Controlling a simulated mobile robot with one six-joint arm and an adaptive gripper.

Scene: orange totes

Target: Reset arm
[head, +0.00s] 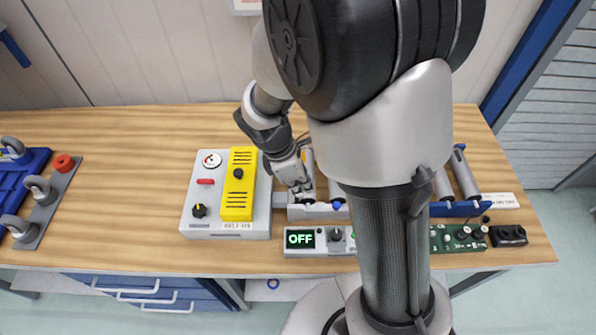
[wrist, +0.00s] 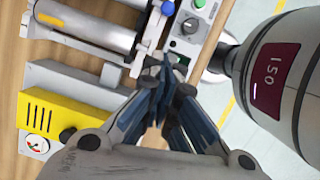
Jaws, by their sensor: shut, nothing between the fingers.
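My gripper (head: 301,184) hangs over the workbench, just right of a grey box with a yellow panel. In the wrist view, its dark blue fingers (wrist: 172,66) come together at the tips with nothing between them. Past the tips lies a small control box (wrist: 188,45) with a black knob. In the head view, that box appears to be the one with a lit "OFF" display (head: 300,239). My arm bends down in front of the head camera and hides the middle of the bench. Contact between fingertips and box cannot be told.
The grey box (head: 203,185) has a gauge, red switch and knobs. Metal cylinders (head: 465,174) and a green circuit board (head: 445,238) stand right of my arm. A blue fixture (head: 35,162) with grey shackles sits far left. The bench's left middle (head: 125,180) is clear.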

